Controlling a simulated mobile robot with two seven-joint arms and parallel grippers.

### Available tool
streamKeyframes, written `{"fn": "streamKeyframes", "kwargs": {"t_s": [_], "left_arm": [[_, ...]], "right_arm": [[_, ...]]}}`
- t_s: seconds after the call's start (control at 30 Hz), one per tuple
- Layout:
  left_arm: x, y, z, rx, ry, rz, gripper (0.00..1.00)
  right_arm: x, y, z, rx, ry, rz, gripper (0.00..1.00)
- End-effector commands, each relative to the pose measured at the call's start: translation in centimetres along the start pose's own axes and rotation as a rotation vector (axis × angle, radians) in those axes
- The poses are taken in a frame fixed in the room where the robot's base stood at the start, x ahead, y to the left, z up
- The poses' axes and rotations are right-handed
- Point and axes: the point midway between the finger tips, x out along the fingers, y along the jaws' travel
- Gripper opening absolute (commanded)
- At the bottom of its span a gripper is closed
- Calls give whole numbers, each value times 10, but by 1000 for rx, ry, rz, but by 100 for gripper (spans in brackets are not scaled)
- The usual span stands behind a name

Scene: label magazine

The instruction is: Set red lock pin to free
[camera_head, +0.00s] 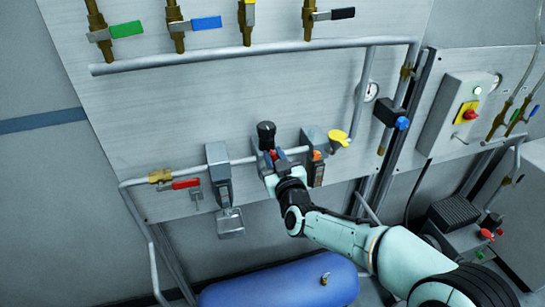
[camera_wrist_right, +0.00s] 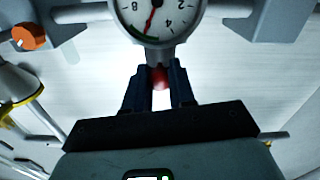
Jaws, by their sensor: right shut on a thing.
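The red lock pin (camera_wrist_right: 160,80) shows as a round red knob between the two dark fingers of my right gripper (camera_wrist_right: 160,74) in the right wrist view. The fingers are shut on it, just beside a round dial gauge (camera_wrist_right: 158,14). In the head view my right gripper (camera_head: 273,158) is at the middle unit on the pipe, under a black knob (camera_head: 266,130). A little red shows at the fingers there; most of the pin is hidden. I cannot tell the pin's setting. My left gripper is not in view.
A unit with an orange knob (camera_head: 317,155) and a yellow funnel-like part (camera_head: 338,137) stand close right of my gripper. A grey unit (camera_head: 219,172) is to the left, with a red-handled valve (camera_head: 186,184) beyond. A blue tank (camera_head: 280,287) lies below.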

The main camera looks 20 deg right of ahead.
Motion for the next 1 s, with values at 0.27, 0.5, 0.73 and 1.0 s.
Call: {"fn": "streamKeyframes", "kwargs": {"t_s": [0.27, 0.5, 0.73, 1.0], "left_arm": [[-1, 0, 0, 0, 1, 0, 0], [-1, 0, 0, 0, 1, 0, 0], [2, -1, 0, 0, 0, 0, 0], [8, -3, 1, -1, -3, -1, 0]], "right_arm": [[0, -1, 0, 0, -3, -2, 47], [0, -1, 0, 0, -2, -1, 51], [-14, 0, 0, 2, -1, -1, 51], [-73, 0, 0, 4, 0, -1, 51]]}}
